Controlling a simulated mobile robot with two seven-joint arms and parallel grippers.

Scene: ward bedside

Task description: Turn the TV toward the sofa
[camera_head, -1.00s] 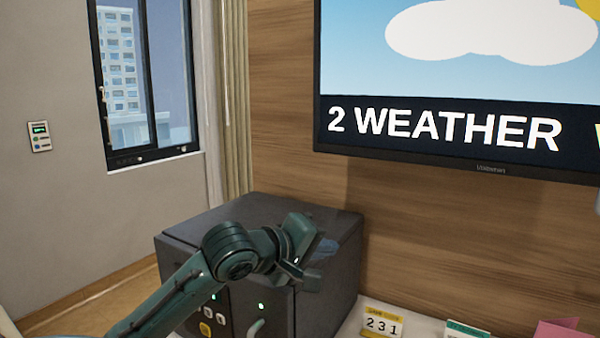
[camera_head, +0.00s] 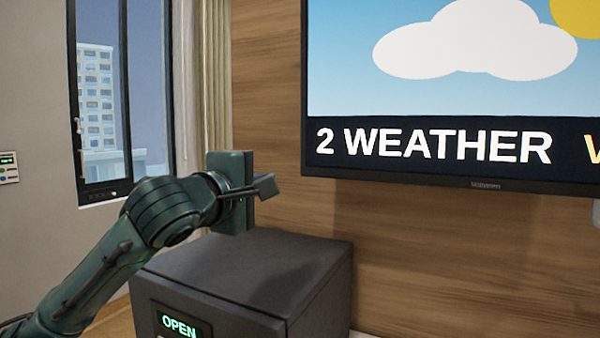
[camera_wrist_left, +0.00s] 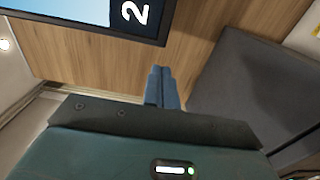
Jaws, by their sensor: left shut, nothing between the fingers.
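The TV (camera_head: 430,150) is on the wood-panelled wall at the upper right of the head view, its screen showing a weather picture and "2 WEATHER". Its top and right side are cut off. In the wrist view a corner of the TV (camera_wrist_left: 95,22) shows at the upper left, turned on its side. My left gripper (camera_head: 264,186) is left of the TV's lower left corner and apart from it in the picture. Its fingers (camera_wrist_left: 160,88) are shut and empty. No sofa is in view. My right gripper is not in view.
A dark grey box (camera_head: 260,270) with a green "OPEN" display stands below my left gripper. It also shows in the wrist view (camera_wrist_left: 245,90). A window (camera_head: 100,110) and a curtain (camera_head: 215,80) are at the left. Wall between gripper and TV looks clear.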

